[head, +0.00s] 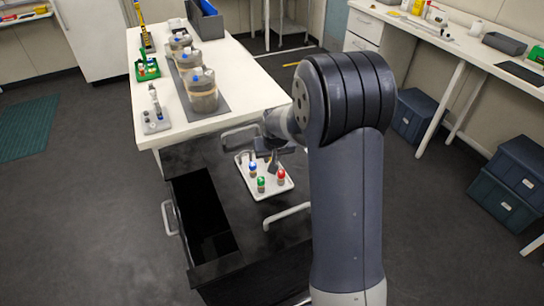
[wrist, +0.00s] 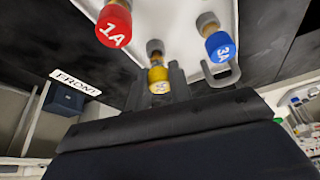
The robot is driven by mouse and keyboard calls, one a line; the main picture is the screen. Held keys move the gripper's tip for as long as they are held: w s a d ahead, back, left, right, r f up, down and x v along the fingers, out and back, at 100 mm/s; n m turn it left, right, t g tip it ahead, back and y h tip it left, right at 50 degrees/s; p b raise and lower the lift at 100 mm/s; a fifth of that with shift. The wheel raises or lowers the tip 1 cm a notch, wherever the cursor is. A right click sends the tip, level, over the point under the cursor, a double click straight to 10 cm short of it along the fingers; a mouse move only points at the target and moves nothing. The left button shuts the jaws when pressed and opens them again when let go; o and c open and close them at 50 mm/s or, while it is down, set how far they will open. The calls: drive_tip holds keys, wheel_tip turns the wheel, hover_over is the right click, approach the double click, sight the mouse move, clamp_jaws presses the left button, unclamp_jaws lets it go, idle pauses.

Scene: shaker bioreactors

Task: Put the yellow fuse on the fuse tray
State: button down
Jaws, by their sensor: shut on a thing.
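The white fuse tray (head: 243,178) lies on a dark deck that looks like part of my base. A blue fuse (head: 253,169), a green fuse (head: 261,184) and a red fuse (head: 281,177) stand on it. My gripper (head: 273,160) is over the tray's far part. In the wrist view, the yellow fuse (wrist: 158,75) is between my dark fingers (wrist: 168,84), which are shut on it. It is between the red fuse (wrist: 114,25) and the blue fuse (wrist: 219,44). I cannot tell whether its base touches the tray.
A dark open compartment (head: 203,215) is left of the tray. The white bench (head: 240,75) behind holds several jars (head: 203,95), a green rack (head: 147,69) and a small grey holder (head: 154,123) at its near corner. Dark storage boxes (head: 508,180) stand at the right.

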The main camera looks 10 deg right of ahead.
drive_tip(key=shift+f+b, duration=0.4)
idle(0.3)
drive_tip(key=c, duration=1.2)
unclamp_jaws()
drive_tip(key=shift+r, duration=0.1)
drive_tip(key=v, duration=1)
drive_tip(key=shift+s+r+b, duration=0.25)
drive_tip(key=shift+b, duration=0.15)
drive_tip(key=shift+f, duration=0.15)
